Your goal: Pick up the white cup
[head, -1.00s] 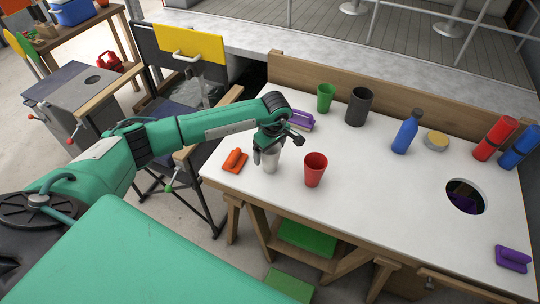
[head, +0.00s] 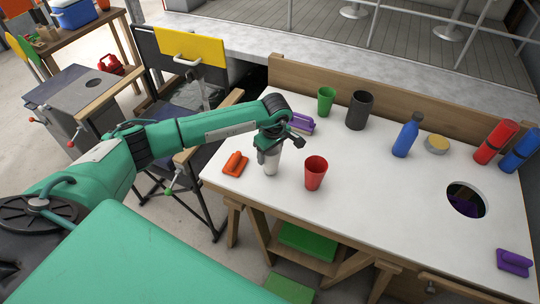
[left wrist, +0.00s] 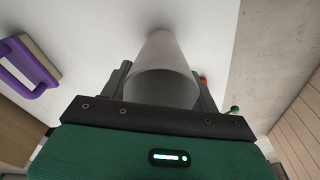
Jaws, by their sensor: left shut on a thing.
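The white cup (head: 270,165) stands near the left front part of the white table (head: 350,220), between an orange trowel-like tool and a red cup. My left gripper (head: 267,152) comes down over it from above and is shut on it. In the left wrist view the cup (left wrist: 160,75) lies between the two dark fingers (left wrist: 161,90), one on each side. I cannot tell whether its base touches the table. My right gripper is not in view.
The red cup (head: 316,173) stands close to the right of the white cup. The orange tool (head: 235,163) lies close to the left. A purple tool (head: 301,124), green cup (head: 326,101), dark cup (head: 359,110) and blue bottle (head: 407,136) are farther back. The table has a round hole (head: 466,200).

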